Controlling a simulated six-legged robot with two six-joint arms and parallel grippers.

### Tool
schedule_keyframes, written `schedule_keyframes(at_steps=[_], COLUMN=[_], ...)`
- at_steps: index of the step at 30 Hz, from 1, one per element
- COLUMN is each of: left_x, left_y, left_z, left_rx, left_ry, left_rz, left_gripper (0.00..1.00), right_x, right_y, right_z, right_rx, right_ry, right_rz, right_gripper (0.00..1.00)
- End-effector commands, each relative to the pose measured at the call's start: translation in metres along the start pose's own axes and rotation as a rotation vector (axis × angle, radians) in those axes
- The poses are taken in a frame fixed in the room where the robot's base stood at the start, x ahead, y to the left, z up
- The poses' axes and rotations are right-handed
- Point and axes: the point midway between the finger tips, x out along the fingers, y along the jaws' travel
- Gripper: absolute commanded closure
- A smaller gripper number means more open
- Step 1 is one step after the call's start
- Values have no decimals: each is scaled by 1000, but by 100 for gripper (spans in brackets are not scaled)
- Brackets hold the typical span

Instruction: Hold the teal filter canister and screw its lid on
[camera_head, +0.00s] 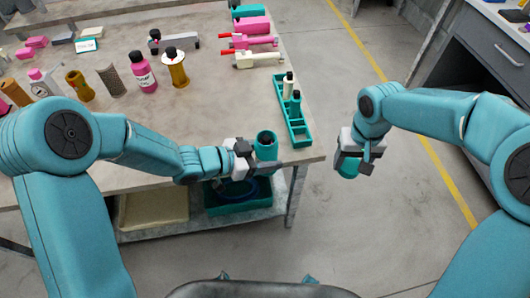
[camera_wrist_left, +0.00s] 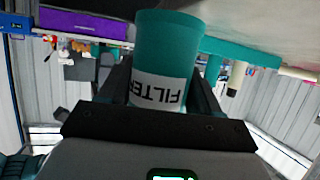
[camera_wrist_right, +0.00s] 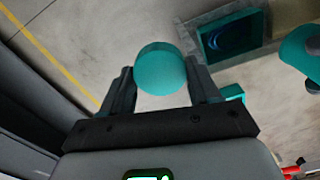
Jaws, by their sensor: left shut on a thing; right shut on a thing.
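The teal filter canister (camera_head: 265,146) stands upright with an open, dark top in the head view. My left gripper (camera_head: 262,162) is shut around its side near the table's front right corner. The left wrist view shows the canister (camera_wrist_left: 165,55) between the fingers, with a white "FILTER" label partly hidden by the gripper. My right gripper (camera_head: 352,160) is shut on the round teal lid (camera_head: 348,170), out over the floor to the right of the table. In the right wrist view the lid (camera_wrist_right: 162,70) sits between the fingertips. Lid and canister are well apart.
The workbench (camera_head: 210,110) carries bottles, tools and blocks towards its back and left. A teal tray (camera_head: 292,115) with two upright items stands at its right edge. A teal bin (camera_head: 240,208) is on the shelf below. Floor between bench and right-hand drawers is clear.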

Motion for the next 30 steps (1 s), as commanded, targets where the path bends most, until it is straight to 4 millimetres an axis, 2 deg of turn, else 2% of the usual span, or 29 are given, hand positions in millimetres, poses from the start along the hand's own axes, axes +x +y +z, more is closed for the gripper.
schedule_keyframes(at_steps=[5, 12, 18, 21, 25, 30], left_x=[0, 0, 0, 0, 0, 0], left_y=[0, 0, 0, 0, 0, 0], left_z=[-1, -1, -1, -1, -1, -1], left_rx=[1, 1, 1, 1, 1, 1], left_ry=[2, 2, 2, 2, 2, 2], left_rz=[-1, -1, -1, -1, -1, -1], left_gripper=[91, 91, 91, 91, 91, 91], right_x=[-19, -71, -114, -129, -142, -148], right_y=[-26, -101, -162, -184, -203, -211], right_z=[-16, -39, -36, -31, -25, -22], right_rx=[-10, -30, -51, -60, -69, -72], right_ry=[6, 11, 7, 4, 0, -2], right_rz=[5, 12, 7, 6, 3, 3], right_gripper=[72, 72, 72, 72, 72, 72])
